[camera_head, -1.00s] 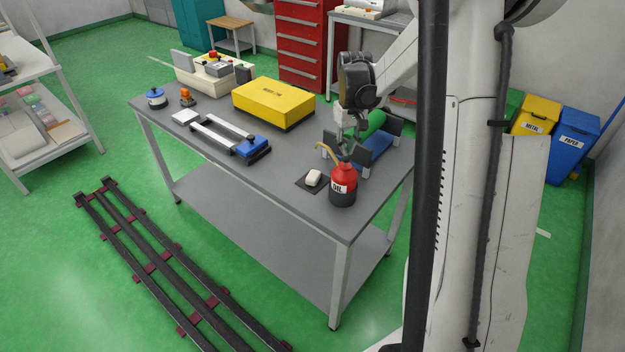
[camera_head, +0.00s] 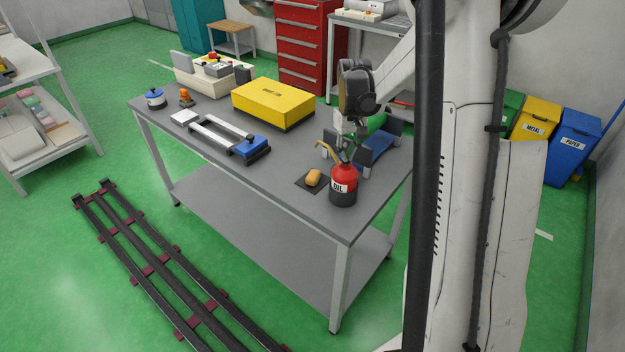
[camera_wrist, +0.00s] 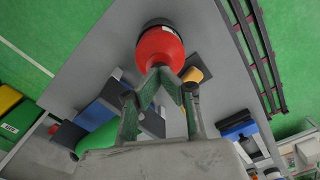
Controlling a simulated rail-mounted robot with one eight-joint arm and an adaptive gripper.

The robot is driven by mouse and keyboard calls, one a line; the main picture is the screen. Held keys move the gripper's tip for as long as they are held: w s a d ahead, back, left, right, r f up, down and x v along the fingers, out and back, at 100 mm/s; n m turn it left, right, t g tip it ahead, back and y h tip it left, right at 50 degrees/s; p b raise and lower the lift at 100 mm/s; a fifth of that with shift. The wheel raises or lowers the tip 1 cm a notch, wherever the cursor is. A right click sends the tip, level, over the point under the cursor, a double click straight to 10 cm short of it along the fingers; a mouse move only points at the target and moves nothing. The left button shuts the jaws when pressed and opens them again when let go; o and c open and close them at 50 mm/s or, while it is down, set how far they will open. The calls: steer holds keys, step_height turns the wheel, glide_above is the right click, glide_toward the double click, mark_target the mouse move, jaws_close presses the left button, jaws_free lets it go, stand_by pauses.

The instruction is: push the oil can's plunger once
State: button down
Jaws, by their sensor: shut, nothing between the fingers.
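The oil can (camera_head: 343,186) stands upright on the table near its front right corner. It is red with a dark base, an OIL label and a brass-coloured spout pointing left. My gripper (camera_head: 345,154) is shut and empty, pointing down right at the top of the can. In the wrist view my fingertips (camera_wrist: 160,74) meet over the red can (camera_wrist: 160,46). They hide the plunger, so I cannot tell whether they touch it.
A blue cradle (camera_head: 378,150) with dark end blocks and a green cylinder (camera_head: 377,122) sits just behind the can. A yellow box (camera_head: 272,102) and a blue-ended rail frame (camera_head: 250,147) stand further left. The table's front edge is close to the can.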

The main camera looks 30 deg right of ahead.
steer(key=shift+r, duration=0.1)
steer(key=shift+r+p, duration=0.8)
steer(key=shift+r, duration=0.95)
steer(key=shift+r, duration=0.1)
steer(key=shift+r+p, duration=1.3)
steer(key=shift+r, duration=1.6)
